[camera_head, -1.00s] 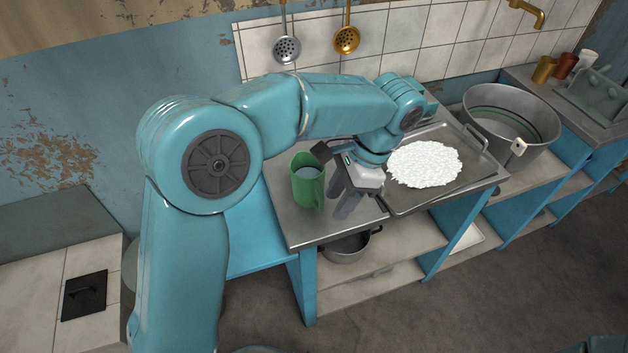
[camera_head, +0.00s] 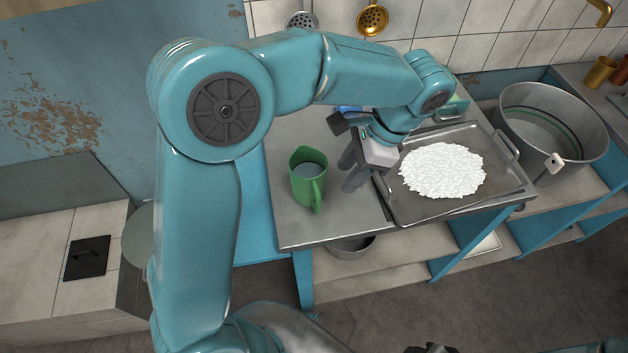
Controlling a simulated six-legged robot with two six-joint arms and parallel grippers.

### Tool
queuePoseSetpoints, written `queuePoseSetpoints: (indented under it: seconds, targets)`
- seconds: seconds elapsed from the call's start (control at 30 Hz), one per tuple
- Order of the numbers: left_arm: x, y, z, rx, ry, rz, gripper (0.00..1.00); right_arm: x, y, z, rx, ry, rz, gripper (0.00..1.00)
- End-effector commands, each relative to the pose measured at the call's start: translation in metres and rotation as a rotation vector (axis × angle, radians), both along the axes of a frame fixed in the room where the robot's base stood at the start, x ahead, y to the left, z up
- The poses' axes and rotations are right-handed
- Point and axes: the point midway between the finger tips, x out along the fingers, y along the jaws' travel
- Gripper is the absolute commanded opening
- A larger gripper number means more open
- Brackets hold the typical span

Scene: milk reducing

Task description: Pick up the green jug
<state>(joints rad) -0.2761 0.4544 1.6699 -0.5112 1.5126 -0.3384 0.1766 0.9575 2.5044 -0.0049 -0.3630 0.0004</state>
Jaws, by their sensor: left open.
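The green jug (camera_head: 307,182) stands upright on the grey metal counter (camera_head: 290,228), left of the tray. It has an open top with a pale surface inside, and its handle faces the front right. My left gripper (camera_head: 349,174) is just right of the jug, its grey fingers pointing down and to the left. The fingers are open and empty, with a visible space between them and the jug. My right gripper does not show clearly in the view.
A metal tray (camera_head: 490,202) with a white grainy round heap (camera_head: 442,170) lies right of the gripper. A large metal pot (camera_head: 575,125) stands farther right. A smaller pot (camera_head: 351,247) sits on the shelf below. Ladles (camera_head: 372,20) hang on the tiled wall.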

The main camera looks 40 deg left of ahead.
Motion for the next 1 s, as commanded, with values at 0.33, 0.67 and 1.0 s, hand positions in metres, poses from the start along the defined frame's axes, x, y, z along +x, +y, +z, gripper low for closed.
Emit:
queuePoseSetpoints:
  seconds: [0.33, 0.67, 1.0]
  targets:
    - [-0.017, 0.018, -0.054, 0.0, 0.0, 0.0, 0.42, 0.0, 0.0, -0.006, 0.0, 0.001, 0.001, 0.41]
    - [-0.027, 0.031, -0.093, 0.0, 0.003, 0.001, 0.42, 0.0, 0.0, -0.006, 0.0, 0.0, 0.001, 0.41]
    - [-0.028, 0.033, -0.103, 0.0, -0.001, -0.001, 0.42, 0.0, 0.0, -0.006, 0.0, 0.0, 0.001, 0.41]
